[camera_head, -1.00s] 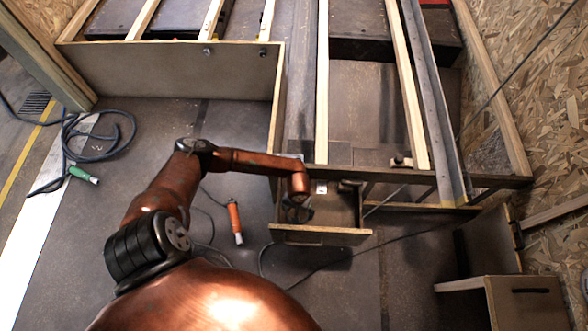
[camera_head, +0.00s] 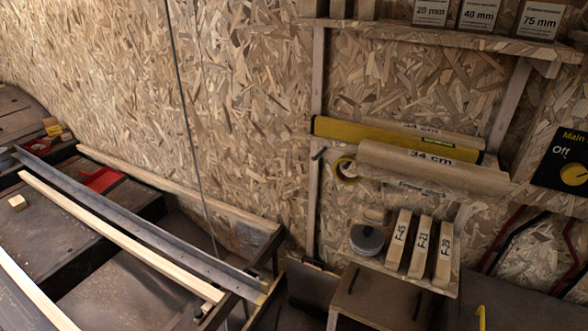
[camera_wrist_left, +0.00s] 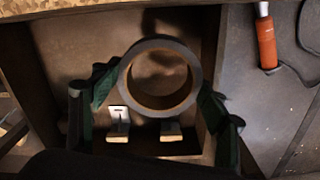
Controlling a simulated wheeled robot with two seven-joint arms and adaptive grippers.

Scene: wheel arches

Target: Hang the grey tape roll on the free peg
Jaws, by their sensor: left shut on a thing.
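The grey tape roll (camera_wrist_left: 160,43) shows in the left wrist view as a ring with a brown inside. My left gripper (camera_wrist_left: 158,95) is shut on it, with a green finger at each side. The roll is above an open drawer (camera_wrist_left: 60,55). In the head view, a dark peg (camera_head: 318,154) sticks out near the wall upright and looks bare. A yellow tape roll (camera_head: 345,170) hangs to its right, below the boards. Neither gripper shows in the head view, and my right gripper is in no view.
Two pale blocks (camera_wrist_left: 118,130) (camera_wrist_left: 171,131) lie in the drawer. A round grey object (camera_head: 367,238) and labelled wooden blocks (camera_head: 419,246) stand on a low shelf. A board marked 34 cm (camera_head: 430,172) juts out beside the yellow roll. A thin cable (camera_head: 186,105) crosses the wall.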

